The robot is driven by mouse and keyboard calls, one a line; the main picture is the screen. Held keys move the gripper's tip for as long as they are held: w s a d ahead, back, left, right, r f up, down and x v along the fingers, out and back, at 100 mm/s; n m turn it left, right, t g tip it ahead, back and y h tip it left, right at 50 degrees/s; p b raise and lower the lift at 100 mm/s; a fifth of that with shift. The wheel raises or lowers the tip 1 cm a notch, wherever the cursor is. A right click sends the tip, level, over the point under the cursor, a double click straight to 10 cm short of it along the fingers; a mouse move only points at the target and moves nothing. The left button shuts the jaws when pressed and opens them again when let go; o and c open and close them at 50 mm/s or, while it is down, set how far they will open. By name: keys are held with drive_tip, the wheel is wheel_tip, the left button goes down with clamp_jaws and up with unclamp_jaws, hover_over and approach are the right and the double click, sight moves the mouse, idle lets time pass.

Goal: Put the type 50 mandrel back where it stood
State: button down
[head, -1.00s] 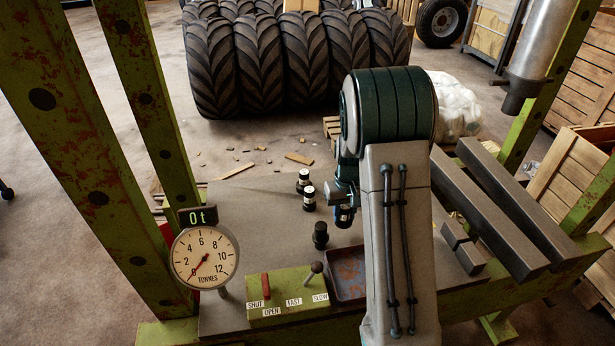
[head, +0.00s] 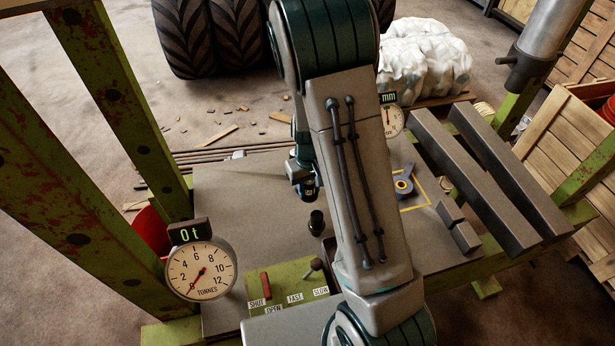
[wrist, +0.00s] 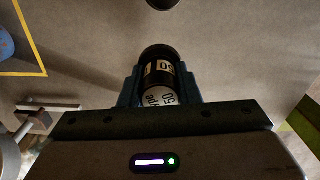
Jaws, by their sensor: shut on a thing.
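The type 50 mandrel (wrist: 159,66) is a black cylinder with a pale band and a pale end, both marked 50, upside down in the wrist view. My gripper (wrist: 160,88) is shut on it, with one finger on each side. In the head view my gripper (head: 306,190) is over the grey bench plate, just beyond a standing black mandrel (head: 316,222). The held mandrel is hard to make out there. A dark round thing (wrist: 162,4) is cut off at the top of the wrist view. I cannot tell whether the held mandrel touches the plate.
A green control box (head: 285,284) with levers and a tonnes gauge (head: 201,271) stand at the front. Right of my arm, a blue tool (head: 403,186) lies in a yellow outline. Dark steel bars (head: 485,185) lie farther right. The plate left of my gripper is bare.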

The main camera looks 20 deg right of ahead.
drive_tip(key=shift+s, duration=0.1)
drive_tip(key=shift+b, duration=0.4)
wheel_tip(320, 180, down, 7)
drive_tip(key=b, duration=0.5)
drive_tip(key=shift+r+b, duration=0.15)
drive_tip(key=shift+b, duration=0.25)
idle(0.8)
drive_tip(key=c, duration=1)
unclamp_jaws()
drive_tip(key=shift+s, duration=0.1)
wheel_tip(320, 180, up, 13)
drive_tip(key=shift+r+p, duration=0.15)
drive_tip(key=shift+p, duration=0.2)
drive_tip(key=shift+r, duration=0.15)
